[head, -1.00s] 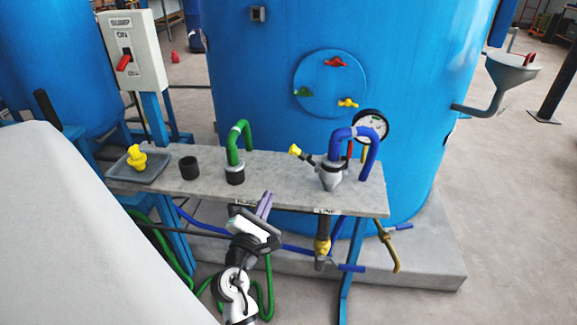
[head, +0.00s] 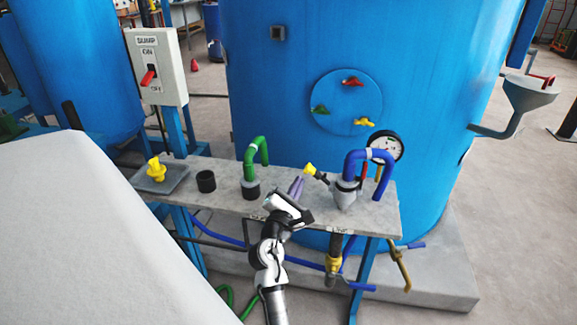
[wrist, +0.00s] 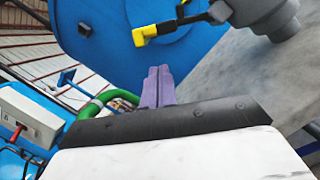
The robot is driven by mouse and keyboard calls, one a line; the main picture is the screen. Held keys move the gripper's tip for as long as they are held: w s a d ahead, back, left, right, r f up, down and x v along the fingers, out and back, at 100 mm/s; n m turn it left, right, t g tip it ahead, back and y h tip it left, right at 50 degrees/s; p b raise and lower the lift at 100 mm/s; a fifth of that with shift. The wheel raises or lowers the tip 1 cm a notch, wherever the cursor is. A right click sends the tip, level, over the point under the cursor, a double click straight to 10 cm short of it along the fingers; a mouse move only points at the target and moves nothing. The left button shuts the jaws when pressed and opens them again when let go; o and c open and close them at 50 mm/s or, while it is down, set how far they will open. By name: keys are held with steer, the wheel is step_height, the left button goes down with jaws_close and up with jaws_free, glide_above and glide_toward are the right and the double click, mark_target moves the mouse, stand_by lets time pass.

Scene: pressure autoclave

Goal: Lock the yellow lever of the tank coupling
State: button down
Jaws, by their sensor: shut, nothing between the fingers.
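The yellow lever (head: 311,169) sticks out up and to the left from the grey coupling (head: 346,192) on the bench, where the blue hose (head: 352,160) arches over. My gripper (head: 297,186) is shut and empty, its purple fingers just left of and slightly below the lever tip, apart from it in the picture. In the wrist view the yellow lever end (wrist: 153,33) shows above the shut fingers (wrist: 158,87), with its dark arm running right to the grey coupling (wrist: 262,12).
The green hose (head: 250,160) stands on its fitting left of my gripper. A black cup (head: 206,181) and a grey tray (head: 148,184) with a yellow part (head: 156,169) are farther left on the grey bench (head: 226,196). The blue tank (head: 270,110) rises behind.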

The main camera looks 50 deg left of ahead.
mark_target(317, 171)
steer(key=shift+w+d+r+p, duration=0.2)
steer(key=shift+d+r, duration=0.15)
steer(key=shift+r, duration=0.2)
steer(key=shift+w+d+r+p, duration=0.2)
steer(key=shift+d+r, duration=0.15)
steer(key=shift+r, duration=0.2)
steer(key=shift+w+d+r+m, duration=0.15)
steer(key=shift+r+m, duration=0.25)
steer(key=shift+m, duration=0.3)
steer(key=shift+w+d+r+m+g+h+p, duration=0.25)
steer(key=shift+w+d+r+m+h+p, duration=0.3)
steer(key=shift+m, duration=1.1)
steer(key=shift+w+d+r+m+g+h+p, duration=0.25)
steer(key=shift+d+r+m+p, duration=0.5)
steer(key=shift+m, duration=0.85)
steer(key=shift+w+d+r+m+g+h+p, duration=0.35)
steer(key=shift+d+r+m+h+p, duration=0.25)
steer(key=shift+m, duration=1.05)
steer(key=shift+a, duration=0.1)
